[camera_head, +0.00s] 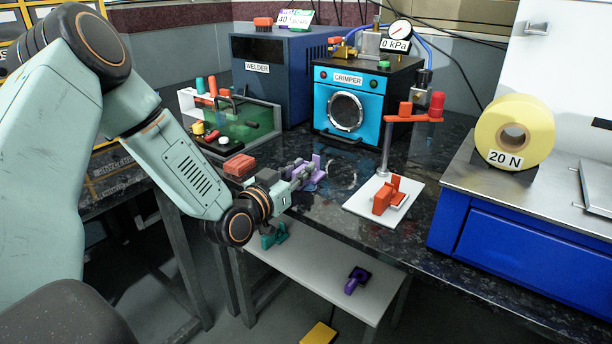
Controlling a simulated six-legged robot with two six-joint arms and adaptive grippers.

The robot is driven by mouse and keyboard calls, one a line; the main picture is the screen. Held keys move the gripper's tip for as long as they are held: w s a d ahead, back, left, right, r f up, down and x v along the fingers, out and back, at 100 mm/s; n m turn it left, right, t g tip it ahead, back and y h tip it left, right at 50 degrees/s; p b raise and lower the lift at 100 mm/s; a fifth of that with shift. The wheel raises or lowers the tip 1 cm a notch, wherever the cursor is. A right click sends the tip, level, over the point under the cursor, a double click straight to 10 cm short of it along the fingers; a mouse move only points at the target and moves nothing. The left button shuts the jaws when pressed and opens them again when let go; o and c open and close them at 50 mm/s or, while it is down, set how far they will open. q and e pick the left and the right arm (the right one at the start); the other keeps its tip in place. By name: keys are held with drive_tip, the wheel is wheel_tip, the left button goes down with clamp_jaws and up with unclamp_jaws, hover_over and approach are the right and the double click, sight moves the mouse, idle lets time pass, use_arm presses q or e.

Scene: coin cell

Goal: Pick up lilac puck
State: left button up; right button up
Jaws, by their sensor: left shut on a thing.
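My left arm reaches in from the left, and its gripper (302,174) is low over the dark speckled bench top (340,215), left of the middle of the picture. The gripper is shut on the lilac puck (317,165), which shows as a small lilac shape at the fingertips. The fingers and wrist hide part of the puck. I cannot tell whether the puck touches the bench. My right gripper is not in view.
A blue crimper (343,103) and a dark welder box (262,80) stand behind. A white plate (368,208) with an orange-red fixture (385,196) stands to the right. A yellow roll (490,130) stands on a steel-topped blue cabinet.

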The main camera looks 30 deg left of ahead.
use_arm(q)
clamp_jaws()
wheel_tip(320, 180, up, 10)
drive_tip(key=p, duration=0.5)
